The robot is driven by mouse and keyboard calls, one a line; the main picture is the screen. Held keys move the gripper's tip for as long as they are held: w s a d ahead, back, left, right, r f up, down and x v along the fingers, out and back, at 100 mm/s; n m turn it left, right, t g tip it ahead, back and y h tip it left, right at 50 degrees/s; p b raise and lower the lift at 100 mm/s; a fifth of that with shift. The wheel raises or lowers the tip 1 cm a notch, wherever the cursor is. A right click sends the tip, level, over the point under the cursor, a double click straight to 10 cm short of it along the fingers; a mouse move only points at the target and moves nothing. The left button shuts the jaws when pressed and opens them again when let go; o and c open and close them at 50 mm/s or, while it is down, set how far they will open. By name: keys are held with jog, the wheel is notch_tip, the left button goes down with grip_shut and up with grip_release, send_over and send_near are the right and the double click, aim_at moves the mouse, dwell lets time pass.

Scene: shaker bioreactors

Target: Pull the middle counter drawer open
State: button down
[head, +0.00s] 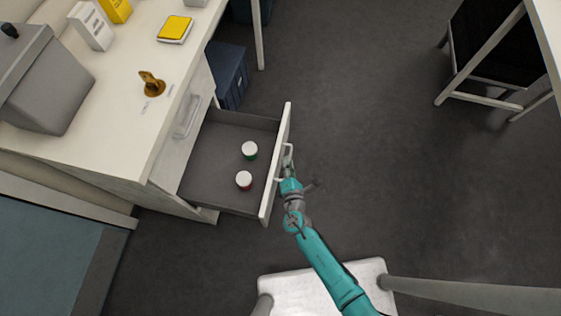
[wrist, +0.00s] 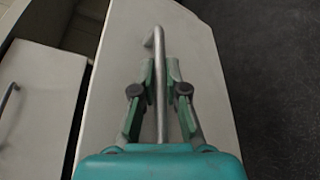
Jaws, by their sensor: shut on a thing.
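The counter drawer (head: 222,189) is pulled well out from the white counter in the head view. The bar handle (head: 288,152) is on the outer face of that front. In the wrist view my gripper (wrist: 160,75) has its green fingers on both sides of the handle bar (wrist: 159,45), shut on it. In the head view the arm partly hides the gripper and handle.
Another closed drawer with a handle (head: 187,116) is beside the open one. The counter top (head: 125,110) holds a grey box (head: 50,85), a brass-coloured item (head: 151,83) and a yellow-topped box (head: 175,28).

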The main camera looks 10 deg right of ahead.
jog(key=shift+s+d, duration=0.1)
dwell(0.3)
jog(key=c, duration=1.2)
grip_release()
jog(key=v, duration=1.2)
